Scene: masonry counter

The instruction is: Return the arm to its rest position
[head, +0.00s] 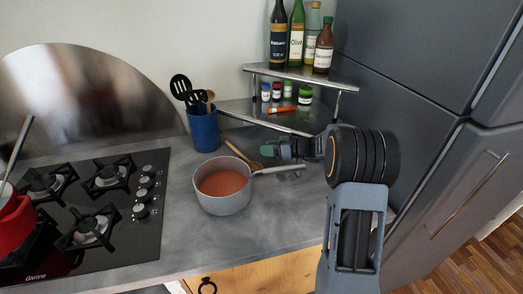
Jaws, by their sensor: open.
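My arm rises from the lower right in the head view and bends left over the counter (185,255). My gripper (278,151) is at its end, small in view, with its jaws open and no object seen between them. It is just beyond the handle of a grey saucepan (222,204) of reddish-orange liquid. The pan stands upright on the counter, its handle pointing right toward my arm. A wooden spoon (236,151) lies behind the pan, its bowl end close to the gripper; I cannot tell whether they touch.
A two-tier corner shelf (300,72) with bottles and small jars stands behind the gripper. A blue utensil holder (203,131) is at the back. A black gas hob (140,240) with a red pot (14,232) is left. A dark grey fridge (425,75) stands close on the right.

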